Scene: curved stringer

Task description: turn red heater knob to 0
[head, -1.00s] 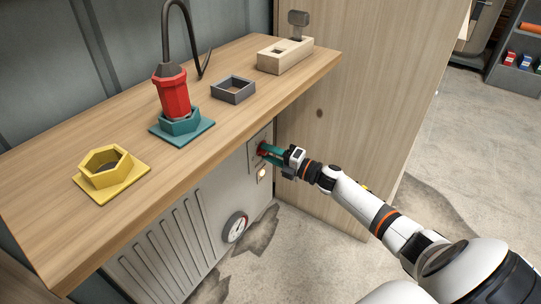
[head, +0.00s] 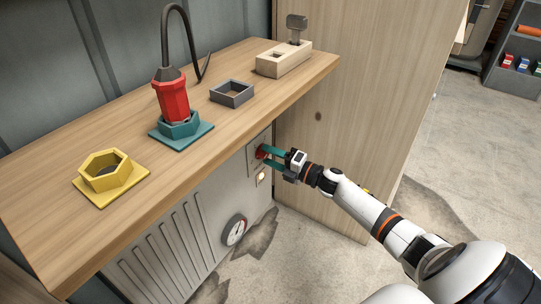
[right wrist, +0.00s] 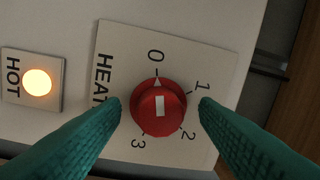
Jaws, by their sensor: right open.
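The red heater knob (right wrist: 158,108) sits on a pale plate (right wrist: 190,60) marked 0, 1, 2 and 3, with part of the word HEAT showing. In the right wrist view, its white bar and triangle point up toward the 0. My right gripper (head: 266,156) is open, with one teal finger on each side of the knob. The fingers look apart from the knob in the right wrist view. In the head view the knob (head: 260,152) shows small between the fingertips. My left gripper is not in view.
A lit HOT lamp (right wrist: 37,83) is beside the plate. The wooden shelf (head: 110,225) overhangs the heater front, and a wooden panel (head: 350,100) stands to its right. A gauge (head: 234,230) is lower on the heater. Floor to the right is clear.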

